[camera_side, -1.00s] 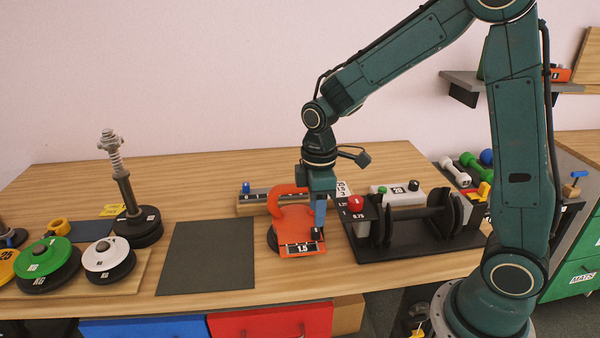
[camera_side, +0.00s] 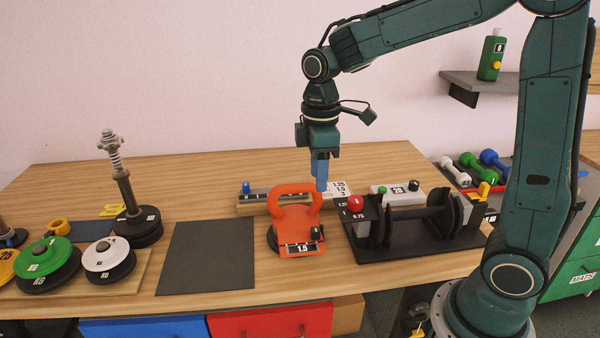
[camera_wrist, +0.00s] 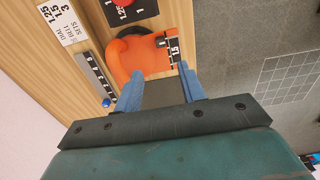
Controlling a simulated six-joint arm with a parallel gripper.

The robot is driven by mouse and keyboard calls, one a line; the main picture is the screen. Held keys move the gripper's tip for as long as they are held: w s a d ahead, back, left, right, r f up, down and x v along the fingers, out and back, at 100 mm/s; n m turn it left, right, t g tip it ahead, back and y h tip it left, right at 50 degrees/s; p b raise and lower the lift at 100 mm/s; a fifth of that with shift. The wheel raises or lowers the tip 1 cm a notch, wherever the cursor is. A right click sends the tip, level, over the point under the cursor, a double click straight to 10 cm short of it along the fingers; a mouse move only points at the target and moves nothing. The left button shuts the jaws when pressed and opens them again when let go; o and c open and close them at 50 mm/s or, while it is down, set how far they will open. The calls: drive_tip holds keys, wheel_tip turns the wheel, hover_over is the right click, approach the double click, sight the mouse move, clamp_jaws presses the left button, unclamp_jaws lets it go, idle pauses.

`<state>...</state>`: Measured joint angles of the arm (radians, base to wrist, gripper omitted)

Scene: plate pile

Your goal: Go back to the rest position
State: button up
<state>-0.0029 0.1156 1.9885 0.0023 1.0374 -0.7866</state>
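My gripper (camera_side: 321,176) is raised just above the orange kettlebell-shaped piece in the side view. Its blue fingers also show in the wrist view (camera_wrist: 160,88), spread apart with nothing between them. The orange piece (camera_side: 292,225) stands upright on the table with its handle up and a "1.5" label in front. In the wrist view the orange piece (camera_wrist: 138,55) lies beyond the fingertips, apart from them.
A black rack (camera_side: 400,250) with a red knob (camera_side: 355,204) stands right of the orange piece. A dark mat (camera_side: 205,258) lies bare to its left. A spring-topped post (camera_side: 125,190) and round weights (camera_side: 108,256) stand farther left. A shelf (camera_side: 500,84) hangs at upper right.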

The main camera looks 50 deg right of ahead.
drive_tip(key=s+r+m+t, duration=0.2)
drive_tip(key=s+r+m, duration=0.1)
drive_tip(key=s, duration=0.5)
drive_tip(key=s+r+m+t, duration=0.2)
drive_tip(key=s+m, duration=0.4)
drive_tip(key=s, duration=0.3)
drive_tip(key=shift+s+r+t, duration=0.3)
drive_tip(key=shift+r+t, duration=0.1)
drive_tip(key=shift+t, duration=0.4)
drive_tip(key=shift+o, duration=0.2)
idle(0.5)
